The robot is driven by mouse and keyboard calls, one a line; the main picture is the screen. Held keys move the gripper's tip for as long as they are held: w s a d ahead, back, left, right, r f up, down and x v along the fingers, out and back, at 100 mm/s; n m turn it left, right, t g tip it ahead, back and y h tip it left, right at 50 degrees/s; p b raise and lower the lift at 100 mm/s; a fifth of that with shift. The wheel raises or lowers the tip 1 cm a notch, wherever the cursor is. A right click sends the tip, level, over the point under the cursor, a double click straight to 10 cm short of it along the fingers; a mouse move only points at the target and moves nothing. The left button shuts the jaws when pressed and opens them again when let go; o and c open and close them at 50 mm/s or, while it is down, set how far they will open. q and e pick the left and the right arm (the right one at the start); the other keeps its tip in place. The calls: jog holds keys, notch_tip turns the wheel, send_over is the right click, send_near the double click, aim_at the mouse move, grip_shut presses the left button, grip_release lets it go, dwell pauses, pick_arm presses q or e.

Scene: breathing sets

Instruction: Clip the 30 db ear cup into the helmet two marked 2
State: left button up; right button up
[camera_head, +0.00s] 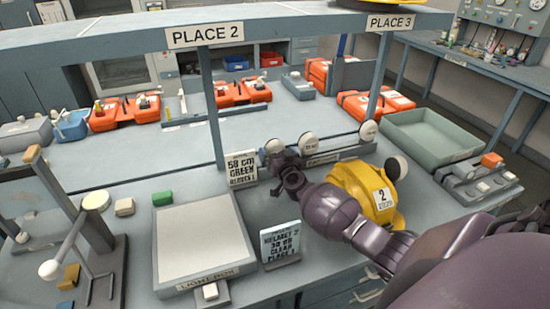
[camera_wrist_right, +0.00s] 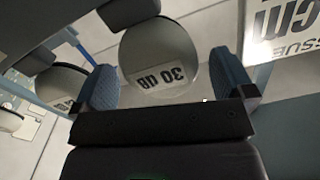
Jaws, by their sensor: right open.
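The 30 db ear cup (camera_wrist_right: 158,52), a pale round disc with a dark pad behind it, shows in the right wrist view between my right gripper's fingertips (camera_wrist_right: 166,82). The fingers stand apart; I cannot tell whether they touch it. In the head view my right gripper (camera_head: 283,168) is at the left end of the ear cup rack (camera_head: 340,154), just below the leftmost cup (camera_head: 274,146). Helmet two (camera_head: 352,184), yellow with a white label 2, sits right of the gripper, partly hidden by my right arm. My left gripper is out of view.
Two more ear cups (camera_head: 308,143) (camera_head: 368,130) stand on the rack. Sign cards (camera_head: 241,168) (camera_head: 280,245) stand near the gripper. A light box (camera_head: 200,242) lies left, a green-grey tray (camera_head: 425,135) right. The PLACE 2 post (camera_head: 213,110) rises behind.

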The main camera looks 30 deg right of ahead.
jog(key=shift+w+d, duration=0.1)
jog(key=shift+w, duration=0.1)
jog(key=shift+c, duration=0.3)
jog(key=c, duration=0.9)
jog(key=shift+r, duration=0.1)
